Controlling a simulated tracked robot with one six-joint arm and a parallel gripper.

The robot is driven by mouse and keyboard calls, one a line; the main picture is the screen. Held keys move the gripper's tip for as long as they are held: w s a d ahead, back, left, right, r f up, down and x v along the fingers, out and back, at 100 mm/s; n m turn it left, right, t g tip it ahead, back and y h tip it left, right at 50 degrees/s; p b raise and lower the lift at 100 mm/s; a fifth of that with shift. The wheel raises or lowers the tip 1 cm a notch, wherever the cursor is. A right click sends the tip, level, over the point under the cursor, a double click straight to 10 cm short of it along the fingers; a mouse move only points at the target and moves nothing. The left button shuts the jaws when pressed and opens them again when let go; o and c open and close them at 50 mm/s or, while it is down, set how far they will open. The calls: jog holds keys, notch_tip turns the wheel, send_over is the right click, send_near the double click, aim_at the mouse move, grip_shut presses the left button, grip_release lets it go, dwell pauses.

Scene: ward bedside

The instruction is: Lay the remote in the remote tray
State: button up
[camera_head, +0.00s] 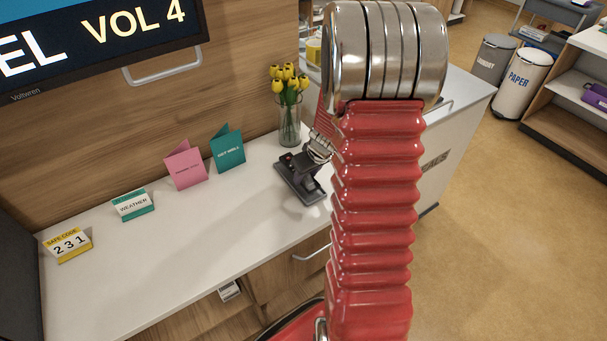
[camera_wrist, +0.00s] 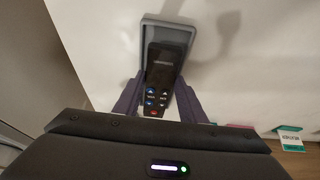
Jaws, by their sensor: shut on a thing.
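The remote (camera_wrist: 164,68) is dark with blue buttons and a red one near its close end. My gripper (camera_wrist: 160,84) is shut on it, with a finger along each side, in the wrist view. The grey remote tray (camera_wrist: 189,40) is a shallow rimmed box on the white top. The remote's far end lies over the tray within its rim, and its near end reaches toward my gripper. I cannot tell whether the remote touches the tray floor. In the head view my gripper (camera_head: 312,172) is at the tray's spot, small and partly hidden by my red arm.
A vase of yellow tulips (camera_head: 289,118) stands close behind the tray area. Pink (camera_head: 185,166) and teal (camera_head: 228,149) cards, a weather block (camera_head: 133,205) and a safe code block (camera_head: 68,244) stand to the left. The front middle of the white counter (camera_head: 190,230) is clear.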

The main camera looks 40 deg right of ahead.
jog(key=shift+f, duration=0.95)
jog(key=o, duration=1)
jog(key=shift+o, duration=1.1)
jog(key=v, duration=1.3)
jog(key=shift+s+r, duration=0.2)
jog(key=shift+r, duration=0.05)
jog(key=shift+a, duration=0.1)
